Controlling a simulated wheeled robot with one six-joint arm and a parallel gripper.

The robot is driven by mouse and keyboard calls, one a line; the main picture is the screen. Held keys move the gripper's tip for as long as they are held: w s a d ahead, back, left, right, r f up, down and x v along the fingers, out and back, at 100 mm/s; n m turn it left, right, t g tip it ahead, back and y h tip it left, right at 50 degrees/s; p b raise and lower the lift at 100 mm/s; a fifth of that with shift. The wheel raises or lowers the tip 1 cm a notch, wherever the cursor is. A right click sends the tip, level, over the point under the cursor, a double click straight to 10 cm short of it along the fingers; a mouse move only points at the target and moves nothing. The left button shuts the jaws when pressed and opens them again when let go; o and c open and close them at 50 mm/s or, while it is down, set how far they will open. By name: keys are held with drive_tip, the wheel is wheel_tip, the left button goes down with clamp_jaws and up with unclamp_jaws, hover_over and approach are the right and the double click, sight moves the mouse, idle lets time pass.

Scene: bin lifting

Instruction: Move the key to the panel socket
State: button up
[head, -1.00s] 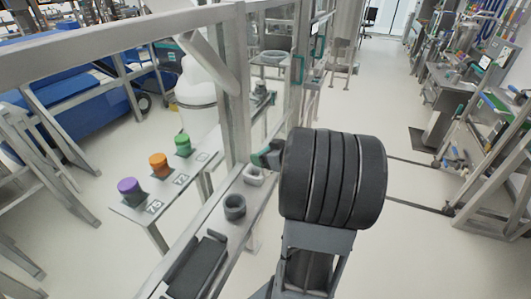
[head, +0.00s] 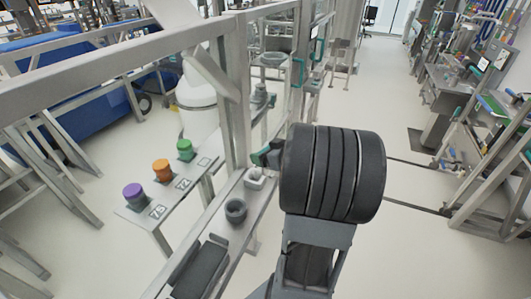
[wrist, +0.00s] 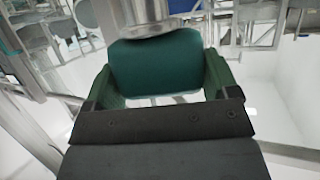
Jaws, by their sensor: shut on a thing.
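My gripper (head: 268,154) shows only in part in the head view, at the left of my thick dark arm joint, which hides the rest. In the wrist view my gripper (wrist: 160,88) has a green finger at each side, shut on a teal rounded block between them, which I take to be the key (wrist: 155,65). A shiny metal cylinder with a wide rim stands just beyond the block's top edge; I cannot tell whether it touches or belongs to the key. In the head view a pale holder (head: 255,178) sits on the shelf below my gripper. I cannot identify the panel socket for sure.
A dark round cup (head: 236,211) and a black tray (head: 203,268) are on the narrow shelf (head: 221,238). A metal post (head: 238,110) stands close left of my gripper. A side table holds purple (head: 134,194), orange (head: 162,169) and green (head: 185,149) knobs.

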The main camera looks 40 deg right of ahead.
drive_tip(key=w+a+f+n+g+y, duration=0.1)
drive_tip(key=w+a+f+n+y, duration=0.15)
drive_tip(key=a, duration=0.35)
drive_tip(key=w+a+f+n+y, duration=0.2)
drive_tip(key=a+f, duration=0.2)
drive_tip(key=a, duration=0.1)
wheel_tip(320, 180, down, 7)
drive_tip(key=b, duration=0.7)
drive_tip(key=shift+f, duration=0.15)
drive_tip(key=shift+m, duration=0.25)
drive_tip(key=shift+w+f+b, duration=0.1)
drive_tip(key=shift+f+b, duration=1.5)
drive_tip(key=shift+f, duration=0.75)
idle(1.1)
idle(0.4)
drive_tip(key=o, duration=0.9)
drive_tip(key=shift+o, duration=0.2)
drive_tip(key=shift+r, duration=0.1)
wheel_tip(320, 180, up, 9)
drive_tip(key=p, duration=0.9)
drive_tip(key=shift+p, duration=0.3)
